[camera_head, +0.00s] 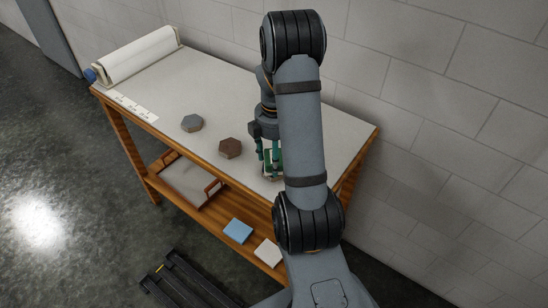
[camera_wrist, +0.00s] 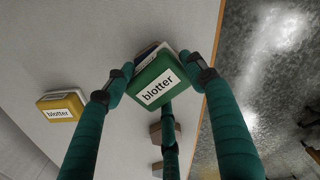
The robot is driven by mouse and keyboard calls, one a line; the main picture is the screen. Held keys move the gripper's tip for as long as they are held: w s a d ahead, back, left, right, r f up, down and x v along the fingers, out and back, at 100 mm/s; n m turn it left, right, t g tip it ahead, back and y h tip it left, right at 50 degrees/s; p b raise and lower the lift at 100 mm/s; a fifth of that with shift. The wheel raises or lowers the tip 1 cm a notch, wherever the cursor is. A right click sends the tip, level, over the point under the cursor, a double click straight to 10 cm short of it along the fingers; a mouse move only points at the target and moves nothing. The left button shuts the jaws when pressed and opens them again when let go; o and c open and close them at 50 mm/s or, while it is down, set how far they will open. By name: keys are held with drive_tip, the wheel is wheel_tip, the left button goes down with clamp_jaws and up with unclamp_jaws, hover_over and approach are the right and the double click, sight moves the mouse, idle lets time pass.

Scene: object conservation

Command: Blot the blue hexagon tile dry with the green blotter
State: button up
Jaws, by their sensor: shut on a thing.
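My gripper (camera_wrist: 158,78) is shut on the green blotter (camera_wrist: 156,94), a block with a white "blotter" label, with its fingers on either side of it. In the head view my gripper (camera_head: 269,158) is over the right part of the table, partly behind my arm, and little of the blotter shows. A grey-blue hexagon tile (camera_head: 192,122) lies flat on the table, left of my gripper. A brown hexagon tile (camera_head: 230,149) lies between the two. A yellow blotter (camera_wrist: 62,106) shows at left in the wrist view.
A dark-and-white item (camera_wrist: 146,52) shows partly behind the green blotter; I cannot tell what it is. A white roll (camera_head: 138,56) lies at the table's left end. The lower shelf holds a tray (camera_head: 190,187), a blue pad (camera_head: 238,230) and a white pad (camera_head: 268,252).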

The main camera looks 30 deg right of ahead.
drive_tip(key=shift+f+b, duration=0.45)
drive_tip(key=shift+f, duration=0.1)
idle(1.1)
drive_tip(key=shift+r, duration=0.15)
wheel_tip(320, 180, up, 7)
drive_tip(key=p, duration=0.6)
idle(0.7)
